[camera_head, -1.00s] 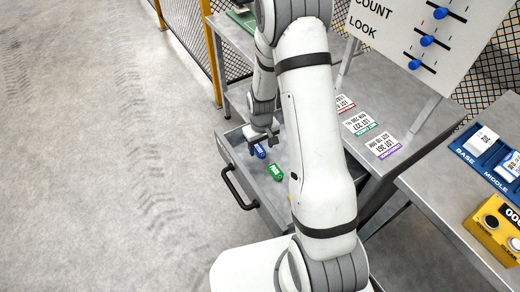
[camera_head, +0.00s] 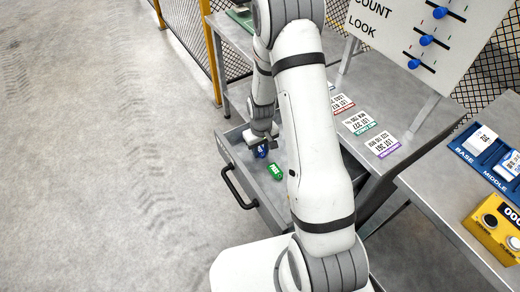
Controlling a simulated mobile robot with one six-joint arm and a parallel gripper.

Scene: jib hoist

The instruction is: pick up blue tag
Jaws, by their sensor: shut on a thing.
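The blue tag (camera_head: 261,151) is in the open grey drawer (camera_head: 245,181), near its far end. My gripper (camera_head: 262,143) is over it, pointing down, and is shut on it. The gripper and my arm hide part of the tag. I cannot tell whether the tag is clear of the drawer floor. A green tag (camera_head: 275,171) lies on the drawer floor just nearer and to the right, apart from my gripper.
Several printed lot cards, such as the purple-edged one (camera_head: 383,145), lie on the grey bench. A board with blue knobs (camera_head: 427,40) stands behind. A blue tray (camera_head: 463,149) and a yellow counter box (camera_head: 489,222) are at right. The floor at left is clear.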

